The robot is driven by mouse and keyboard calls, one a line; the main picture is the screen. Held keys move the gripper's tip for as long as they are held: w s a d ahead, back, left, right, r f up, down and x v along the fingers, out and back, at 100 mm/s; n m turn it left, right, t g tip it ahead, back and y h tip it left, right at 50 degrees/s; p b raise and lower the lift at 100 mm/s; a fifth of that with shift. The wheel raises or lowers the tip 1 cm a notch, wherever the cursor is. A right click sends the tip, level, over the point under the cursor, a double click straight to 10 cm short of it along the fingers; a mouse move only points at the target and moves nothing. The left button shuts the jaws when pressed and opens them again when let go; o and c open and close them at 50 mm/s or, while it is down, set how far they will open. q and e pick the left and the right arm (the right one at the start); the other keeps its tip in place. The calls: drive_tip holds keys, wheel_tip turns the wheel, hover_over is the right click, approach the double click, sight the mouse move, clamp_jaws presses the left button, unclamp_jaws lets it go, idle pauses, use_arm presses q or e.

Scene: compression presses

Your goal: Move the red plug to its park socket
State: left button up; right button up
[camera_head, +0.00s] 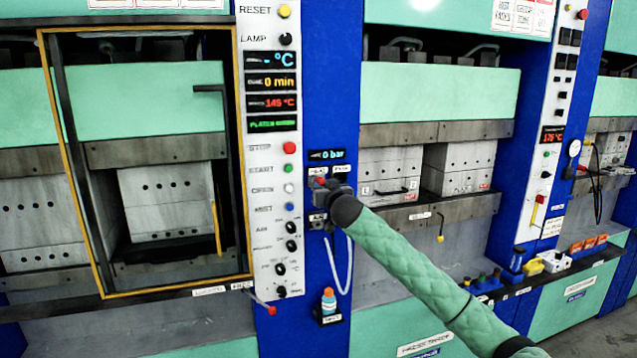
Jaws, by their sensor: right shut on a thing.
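My right gripper (324,187) is at the blue column between two presses, beside the control panel. It is shut on the red plug (318,181), of which only a small red part shows at the fingertips. Small labelled plates (318,171) sit just above the gripper, and another dark socket plate (318,221) sits just below it. The gripper and wrist hide most of the plug, and I cannot tell whether it is seated in a socket. A pale hose (337,275) hangs in a loop below the wrist. My left gripper is not in view.
A control panel (270,150) with buttons and displays stands left of the gripper. A yellow-framed guard door (150,292) is farther left. An orange-capped bottle (328,301) sits on a small bracket below. A shelf with coloured items (540,265) is at the right.

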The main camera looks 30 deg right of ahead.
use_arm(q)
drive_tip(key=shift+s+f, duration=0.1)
use_arm(e)
drive_tip(key=shift+s, duration=0.3)
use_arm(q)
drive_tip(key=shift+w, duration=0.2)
use_arm(e)
drive_tip(key=shift+s+a, duration=0.2)
drive_tip(key=shift+s, duration=0.5)
